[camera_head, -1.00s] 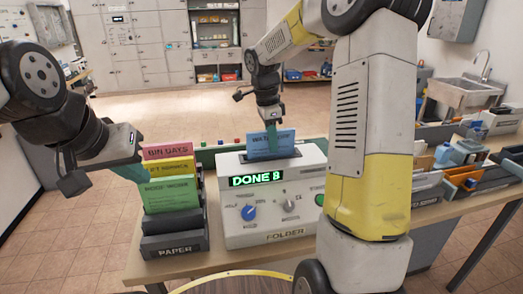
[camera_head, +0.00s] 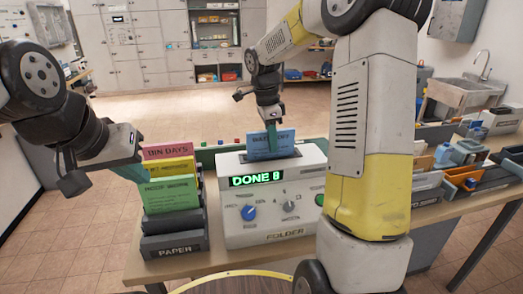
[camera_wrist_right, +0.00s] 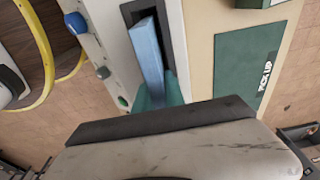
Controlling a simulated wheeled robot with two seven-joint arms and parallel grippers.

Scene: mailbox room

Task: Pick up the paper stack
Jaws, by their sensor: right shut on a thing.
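The blue paper stack (camera_head: 262,147) stands upright in the top slot of the folder machine (camera_head: 270,213), whose display reads "DONE 8". My right gripper (camera_head: 272,138) has come down from above and is shut on the stack's upper edge. In the right wrist view the blue stack (camera_wrist_right: 148,55) rises from the dark slot, with a teal finger (camera_wrist_right: 160,92) against it. My left gripper (camera_head: 103,178) is open beside the paper rack, at the left of its upright sheets. Whether its fingers touch any sheet is unclear.
The paper rack (camera_head: 175,248) holds pink, yellow and green sheets left of the folder. A green mat marked "PICK UP" (camera_wrist_right: 248,75) lies beside the folder in the right wrist view. Sorting trays (camera_head: 470,190) stand at the right. My right arm hides part of the table.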

